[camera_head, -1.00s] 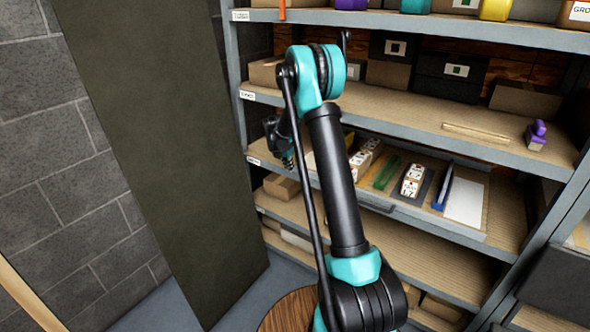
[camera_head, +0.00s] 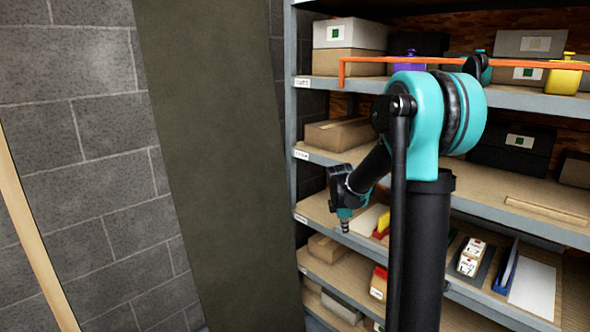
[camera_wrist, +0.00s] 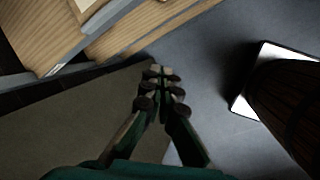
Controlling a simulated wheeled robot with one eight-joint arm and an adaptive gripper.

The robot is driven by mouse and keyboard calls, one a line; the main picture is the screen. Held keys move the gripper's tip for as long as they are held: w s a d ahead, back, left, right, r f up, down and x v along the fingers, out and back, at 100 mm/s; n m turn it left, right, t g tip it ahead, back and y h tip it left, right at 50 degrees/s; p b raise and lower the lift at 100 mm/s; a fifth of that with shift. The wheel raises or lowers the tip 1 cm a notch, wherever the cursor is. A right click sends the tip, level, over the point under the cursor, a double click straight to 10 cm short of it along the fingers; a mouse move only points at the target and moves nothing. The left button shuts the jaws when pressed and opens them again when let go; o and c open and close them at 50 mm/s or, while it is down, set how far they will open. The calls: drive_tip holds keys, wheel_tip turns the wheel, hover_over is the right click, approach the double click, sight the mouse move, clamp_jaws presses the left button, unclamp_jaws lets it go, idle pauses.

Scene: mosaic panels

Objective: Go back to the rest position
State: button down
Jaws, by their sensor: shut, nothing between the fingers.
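My gripper (camera_wrist: 162,80) is shut and empty in the wrist view, its fingertips together over the grey floor (camera_wrist: 215,50). In the head view my gripper (camera_head: 345,222) hangs at the end of my bent teal and black arm, pointing down in front of the left side of the shelf rack (camera_head: 298,125). No object is seen in the fingers.
A dark olive panel (camera_head: 215,150) and a grey block wall (camera_head: 75,130) stand to the left. A dark wooden round thing (camera_wrist: 290,105) is at the right in the wrist view.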

drive_tip(key=s+f+m+y, duration=0.1)
drive_tip(key=s+f+m, duration=0.1)
drive_tip(key=s+m, duration=0.7)
drive_tip(key=s+f+m+t+y, duration=0.1)
drive_tip(key=s+f+m, duration=0.2)
drive_tip(key=s+m, duration=0.6)
drive_tip(key=s, duration=1.1)
drive_tip(key=shift+s+f, duration=0.2)
drive_tip(key=shift+s, duration=0.15)
drive_tip(key=shift+d, duration=0.1)
